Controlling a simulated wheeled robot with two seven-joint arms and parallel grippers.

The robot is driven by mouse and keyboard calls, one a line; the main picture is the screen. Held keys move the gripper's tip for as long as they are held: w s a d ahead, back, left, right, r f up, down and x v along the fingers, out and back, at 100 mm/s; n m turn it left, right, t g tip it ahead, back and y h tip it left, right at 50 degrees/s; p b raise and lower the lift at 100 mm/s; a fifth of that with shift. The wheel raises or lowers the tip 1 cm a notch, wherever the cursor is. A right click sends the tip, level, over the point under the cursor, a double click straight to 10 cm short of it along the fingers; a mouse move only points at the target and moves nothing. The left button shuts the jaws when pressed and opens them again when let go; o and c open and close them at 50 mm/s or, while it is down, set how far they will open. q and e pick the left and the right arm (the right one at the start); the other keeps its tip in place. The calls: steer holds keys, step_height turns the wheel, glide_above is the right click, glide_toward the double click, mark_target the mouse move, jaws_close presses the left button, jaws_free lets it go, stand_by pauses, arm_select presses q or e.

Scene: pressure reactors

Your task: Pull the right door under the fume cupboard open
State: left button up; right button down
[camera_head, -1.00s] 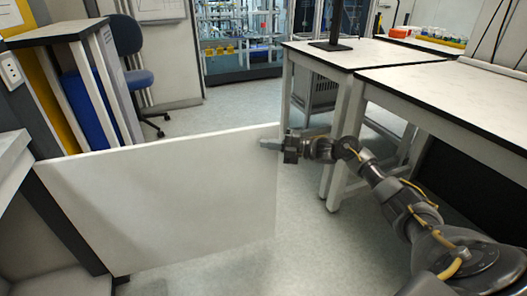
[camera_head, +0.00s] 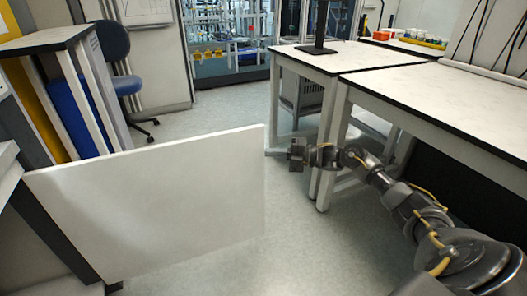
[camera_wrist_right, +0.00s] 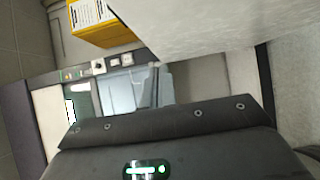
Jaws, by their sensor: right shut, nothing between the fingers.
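The right door (camera_head: 150,205) is a plain white panel standing well out from the cupboard, swung open, with its hinge side at the left. A pale panel, apparently the door, also crosses the top of the right wrist view (camera_wrist_right: 190,25). My right gripper (camera_head: 269,152) is shut and empty at the door's free edge, near its upper corner. I cannot tell whether it touches the door. Its fingers also show in the right wrist view (camera_wrist_right: 155,88). My left gripper is out of view.
White-topped benches (camera_head: 430,85) stand at the right, close to my right arm. A blue chair (camera_head: 118,60) and a shelf-like unit (camera_head: 45,40) are behind the door. Grey floor (camera_head: 225,105) lies open beyond it.

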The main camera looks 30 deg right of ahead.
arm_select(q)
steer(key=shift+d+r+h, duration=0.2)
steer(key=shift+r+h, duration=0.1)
arm_select(e)
steer(key=d, duration=0.1)
steer(key=s+d, duration=0.1)
steer(key=d, duration=0.1)
steer(key=s+d, duration=0.1)
steer(key=d, duration=0.1)
steer(key=shift+s+d+f, duration=0.15)
steer(key=shift+d, duration=0.05)
